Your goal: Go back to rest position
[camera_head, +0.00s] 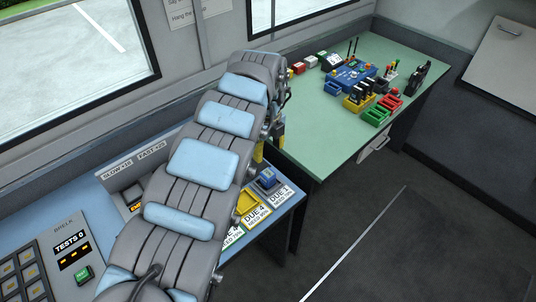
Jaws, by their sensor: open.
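My arm reaches from the bottom of the head view up to the middle, then bends down on its far side. My gripper (270,150) is partly hidden behind the arm. Its yellow-tipped fingers appear apart, above the right end of the blue desk (292,205). I see nothing held between them, though the view of it is small.
A green table (320,135) at the back right carries a blue device (350,75), red bins (389,102) and green bins (376,115). On the blue desk are a yellow tray (247,201), a small blue block (267,178) and a button panel (72,250). The floor at right is clear.

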